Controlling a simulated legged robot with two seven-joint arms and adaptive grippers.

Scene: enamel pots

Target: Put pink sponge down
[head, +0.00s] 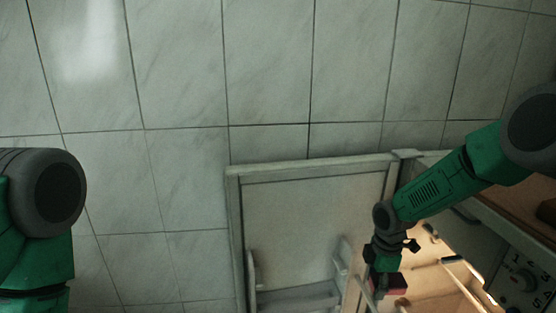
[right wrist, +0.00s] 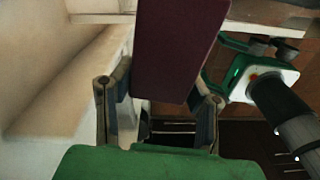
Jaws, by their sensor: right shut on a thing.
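The pink sponge looks dark maroon in this light. In the right wrist view the sponge (right wrist: 180,45) is a long block that reaches up from between my fingers. My right gripper (right wrist: 160,100) is shut on it. In the head view my right gripper (head: 384,272) points down at the lower right, with the sponge (head: 400,284) showing as a small dark red block at its tip. It is in front of the lit, open cabinet; whether the sponge touches any surface, I cannot tell. My left gripper is out of view; only my left arm shows.
An open pale door (head: 310,225) hangs left of my right gripper. A brown counter (head: 500,222) and a front panel with a knob (head: 525,282) lie at the right. In the right wrist view a pale wall (right wrist: 50,60) is close on the left. The tiled floor (head: 180,190) is clear.

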